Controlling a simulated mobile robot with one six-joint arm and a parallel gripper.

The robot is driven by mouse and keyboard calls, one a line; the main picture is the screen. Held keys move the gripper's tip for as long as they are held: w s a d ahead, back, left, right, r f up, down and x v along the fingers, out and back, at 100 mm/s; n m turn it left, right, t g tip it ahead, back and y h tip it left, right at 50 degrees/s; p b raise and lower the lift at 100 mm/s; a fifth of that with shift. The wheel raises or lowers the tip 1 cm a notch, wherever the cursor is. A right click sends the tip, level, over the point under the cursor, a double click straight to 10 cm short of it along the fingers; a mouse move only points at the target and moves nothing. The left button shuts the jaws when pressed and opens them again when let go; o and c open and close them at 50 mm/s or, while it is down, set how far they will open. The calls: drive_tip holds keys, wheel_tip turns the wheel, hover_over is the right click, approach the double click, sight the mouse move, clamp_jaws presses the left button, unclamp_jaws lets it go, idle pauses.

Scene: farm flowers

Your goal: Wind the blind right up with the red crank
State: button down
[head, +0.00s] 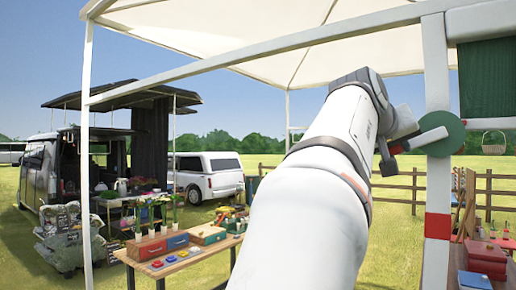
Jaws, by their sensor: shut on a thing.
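A green disc (444,134) sits on the white post at the right. A pale crank arm (430,138) crosses the disc and runs left to my gripper (399,147). My gripper is small in view, partly hidden by my own arm, and shut on the crank's outer end.
A red band (437,226) marks the post lower down. A hanging basket (494,143) and red boxes (487,257) are at the right. A wooden table (170,262) with coloured boxes stands at the lower left. A van (40,175) and white pickup (207,175) are farther back.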

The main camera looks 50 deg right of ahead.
drive_tip(key=shift+f, duration=0.1)
drive_tip(key=c, duration=1.3)
unclamp_jaws()
drive_tip(key=shift+o, duration=0.2)
drive_tip(key=shift+a, duration=0.1)
drive_tip(key=shift+a+r, duration=0.2)
drive_tip(key=b+v, duration=0.1)
drive_tip(key=v, duration=0.6)
drive_tip(key=shift+a, duration=0.15)
